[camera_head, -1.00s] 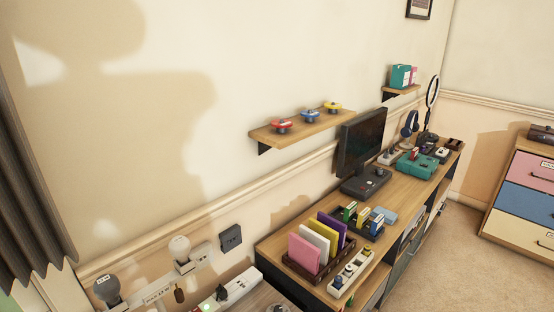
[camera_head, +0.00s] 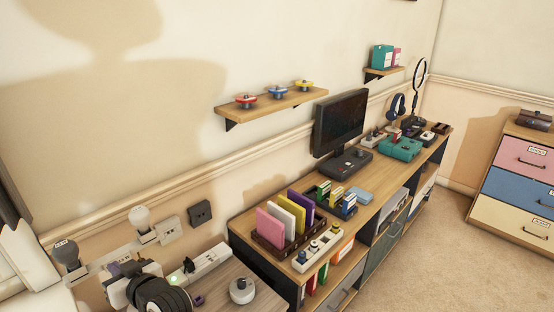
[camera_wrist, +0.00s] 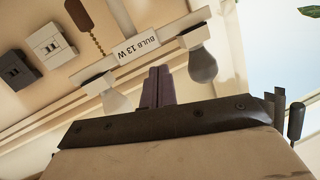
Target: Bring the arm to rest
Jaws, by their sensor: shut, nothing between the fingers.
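My gripper (camera_wrist: 157,72) shows in the wrist view as two dark purple fingers pressed together, with nothing between them. In that view the fingers lie between a white bulb (camera_wrist: 118,103) and a grey bulb (camera_wrist: 202,65); I cannot tell whether they touch anything. In the head view my gripper (camera_head: 128,268) is at the lower left, in front of the wall below the bulbs, partly hidden by my arm.
A power strip (camera_head: 208,260) and a round white device (camera_head: 242,290) are close to the right of my arm. A long desk (camera_head: 375,205) with a monitor (camera_head: 341,122) runs along the wall. A shelf (camera_head: 240,114) is above. The carpet (camera_head: 440,245) is clear.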

